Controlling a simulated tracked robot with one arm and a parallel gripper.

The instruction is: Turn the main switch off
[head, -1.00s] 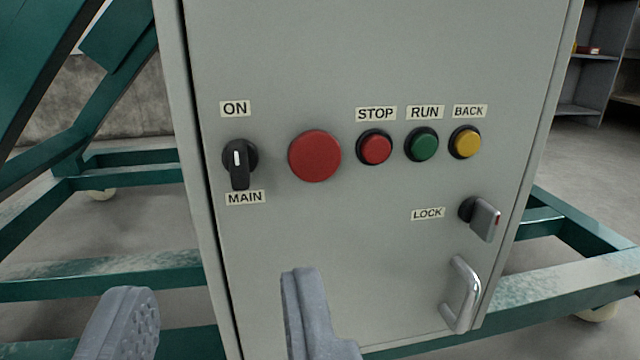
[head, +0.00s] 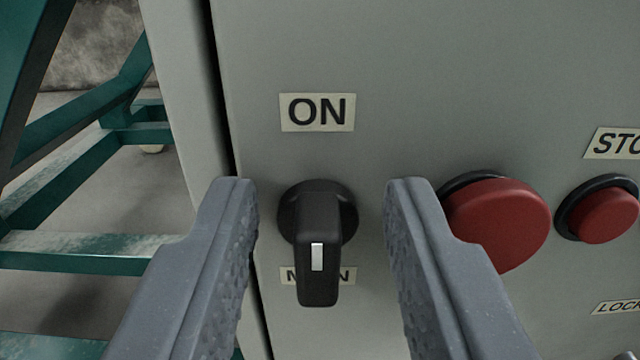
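The main switch (head: 318,250) is a black rotary knob on the grey cabinet door. Its handle points roughly up and down, with a white mark on the front, between the ON label (head: 317,112) above and the partly hidden MAIN label (head: 345,275) below. My gripper (head: 320,200) is open. One grey finger stands to the left of the knob and one to the right, with a gap on both sides. Neither finger visibly touches the knob. How far the fingertips are from the panel is hard to tell.
A large red mushroom button (head: 497,222) sits just right of my right finger, which overlaps its edge in the picture. The smaller red STOP button (head: 602,213) is farther right. A green steel frame (head: 80,250) stands left of the cabinet (head: 450,70).

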